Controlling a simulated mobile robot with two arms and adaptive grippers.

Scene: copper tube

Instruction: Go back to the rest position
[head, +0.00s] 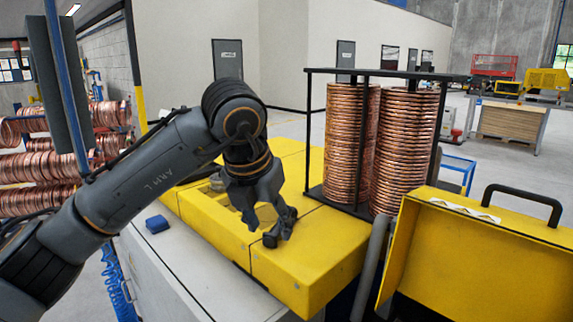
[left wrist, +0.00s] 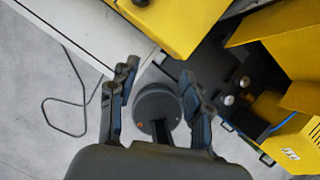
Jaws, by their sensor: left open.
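My left gripper (head: 278,228) hangs from the left arm over the front part of the yellow machine bed (head: 315,265) in the head view. In the left wrist view both fingers of the gripper (left wrist: 160,85) are spread apart, with nothing held between them. A dark round part shows below and between the fingers; I cannot tell what it belongs to. Two tall stacks of copper tube coils, a left stack (head: 347,140) and a right stack (head: 405,150), stand in a black frame (head: 385,74) behind the gripper. My right gripper is not in view.
A yellow cover (head: 485,255) with a black handle stands at the right. More copper coils (head: 55,170) hang at the far left. A small blue block (head: 157,224) lies on the white cabinet top. A workbench (head: 510,120) stands at the back right, beyond open floor.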

